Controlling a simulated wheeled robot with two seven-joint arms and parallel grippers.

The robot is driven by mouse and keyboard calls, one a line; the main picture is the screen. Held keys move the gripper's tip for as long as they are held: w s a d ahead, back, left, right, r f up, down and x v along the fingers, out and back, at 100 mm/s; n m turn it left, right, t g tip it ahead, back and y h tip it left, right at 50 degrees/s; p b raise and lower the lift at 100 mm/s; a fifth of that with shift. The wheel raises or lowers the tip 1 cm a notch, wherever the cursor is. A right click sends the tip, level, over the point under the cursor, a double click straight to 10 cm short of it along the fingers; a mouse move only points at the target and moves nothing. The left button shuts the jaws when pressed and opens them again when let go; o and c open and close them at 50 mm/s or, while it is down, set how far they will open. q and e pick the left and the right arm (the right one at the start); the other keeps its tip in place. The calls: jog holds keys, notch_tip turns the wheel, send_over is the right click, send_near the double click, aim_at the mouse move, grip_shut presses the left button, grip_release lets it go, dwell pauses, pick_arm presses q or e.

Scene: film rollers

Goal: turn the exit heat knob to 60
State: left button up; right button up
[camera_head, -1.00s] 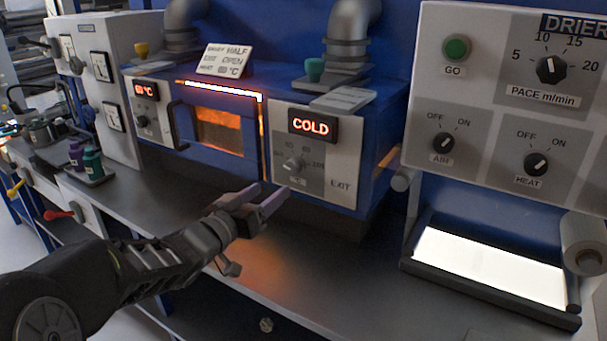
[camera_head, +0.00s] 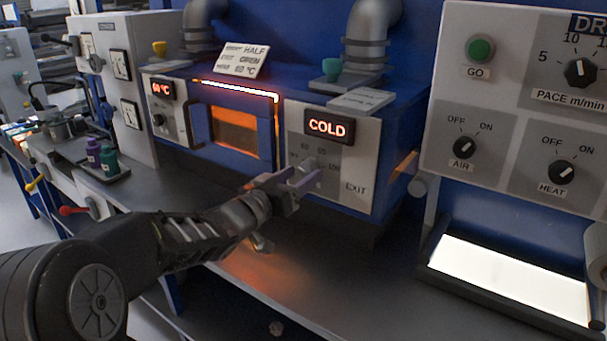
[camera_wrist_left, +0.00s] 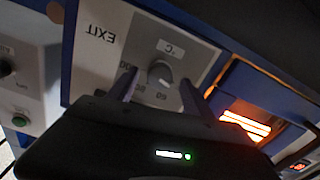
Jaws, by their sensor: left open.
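The exit heat knob (camera_head: 308,164) is a small grey dial on the pale EXIT panel (camera_head: 356,165), partly hidden by my gripper in the head view. Above it a display (camera_head: 328,127) reads COLD in red. My left gripper (camera_head: 298,178) is open in front of the knob. In the left wrist view, the knob (camera_wrist_left: 160,73) lies between the two fingers (camera_wrist_left: 158,86), near their tips, with a gap visible on each side. Its pointer direction is hard to make out. My right gripper is not in view.
A card (camera_head: 244,60) on the blue oven reads HALF, OPEN and 60 °C. A glowing oven door (camera_head: 235,130) is left of the panel, with another display (camera_head: 162,88) beyond it. The drier panel (camera_head: 500,120) and a lit white plate (camera_head: 508,280) are at right.

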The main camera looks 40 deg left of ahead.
pick_arm(q)
jog(key=shift+w, duration=0.95)
jog(key=shift+c, duration=0.5)
grip_shut()
